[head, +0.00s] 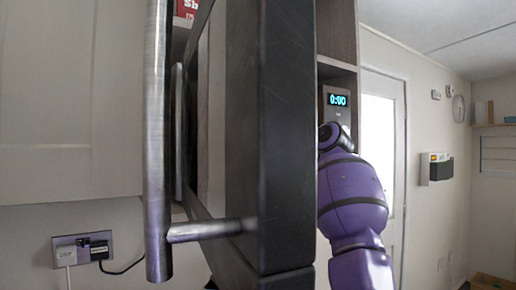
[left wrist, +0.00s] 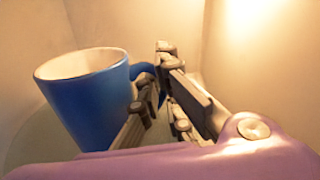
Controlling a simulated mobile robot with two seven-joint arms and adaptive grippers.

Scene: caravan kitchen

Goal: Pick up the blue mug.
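The blue mug (left wrist: 88,95) stands upright at the left of the left wrist view, pale inside, with its handle (left wrist: 146,71) toward the right. My left gripper (left wrist: 158,82) is at the handle side, its fingers on either side of the handle with a narrow gap at the tips. Whether they press on the handle is not clear. The mug is inside a pale, warmly lit enclosure. In the head view the mug and left gripper are hidden. A purple part of my arm (head: 352,200) shows there, but no right gripper.
A dark open appliance door (head: 285,140) with a metal bar handle (head: 157,120) fills the middle of the head view, very close. A clock display (head: 338,100) reads 0:00 behind it. A wall socket (head: 82,250) with plugs is at lower left, and a white door (head: 382,140) at right.

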